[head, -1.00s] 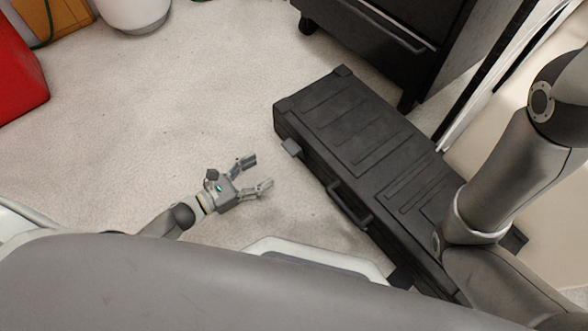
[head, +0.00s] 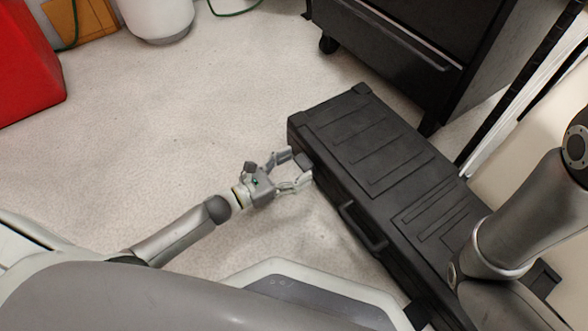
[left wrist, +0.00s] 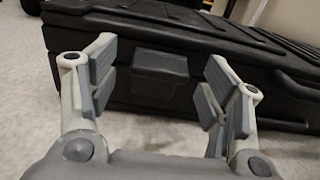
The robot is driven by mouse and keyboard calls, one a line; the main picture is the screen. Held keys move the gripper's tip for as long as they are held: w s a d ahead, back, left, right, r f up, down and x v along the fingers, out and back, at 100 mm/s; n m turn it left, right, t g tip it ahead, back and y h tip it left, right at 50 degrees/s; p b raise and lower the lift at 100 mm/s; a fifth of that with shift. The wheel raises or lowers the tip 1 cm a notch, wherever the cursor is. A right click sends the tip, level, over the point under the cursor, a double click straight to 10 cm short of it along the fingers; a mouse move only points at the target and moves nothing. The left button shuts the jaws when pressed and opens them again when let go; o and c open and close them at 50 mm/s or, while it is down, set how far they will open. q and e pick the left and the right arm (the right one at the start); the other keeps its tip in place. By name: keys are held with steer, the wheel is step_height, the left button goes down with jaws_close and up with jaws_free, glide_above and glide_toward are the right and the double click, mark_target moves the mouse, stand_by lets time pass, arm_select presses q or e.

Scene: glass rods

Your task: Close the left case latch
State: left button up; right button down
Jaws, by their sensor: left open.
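The black case (head: 375,150) lies shut-lidded on the floor, its front side facing my left gripper. The left latch (head: 302,161) is a small dark block standing out from the front near the far left corner. It also shows in the left wrist view (left wrist: 160,76), sticking out between the two fingers. My left gripper (head: 301,167) is open, with its fingertips around the latch close to the case; I cannot tell if they touch it. The left wrist view shows its spread fingers (left wrist: 158,88). My right arm crosses the case's near right part; its gripper does not show.
The case handle (head: 362,226) stands out along the front. A black wheeled cabinet (head: 400,50) stands behind the case. A red container (head: 25,65) and a white bin (head: 160,18) are at the far left. The floor left of the case is clear.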

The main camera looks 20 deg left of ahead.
arm_select(q)
steer(key=c, duration=1.4)
steer(key=p, duration=0.3)
steer(key=w+r+g+y+p, duration=0.1)
steer(key=p, duration=0.2)
steer(key=shift+d+r+g, duration=0.25)
steer(key=shift+d+g, duration=0.05)
steer(key=shift+d, duration=0.1)
steer(key=shift+c, duration=0.3)
steer(key=shift+f+p, duration=0.15)
steer(key=shift+p, duration=0.45)
steer(key=shift+f, duration=0.1)
steer(key=o, duration=1.5)
steer(key=shift+c, duration=0.2)
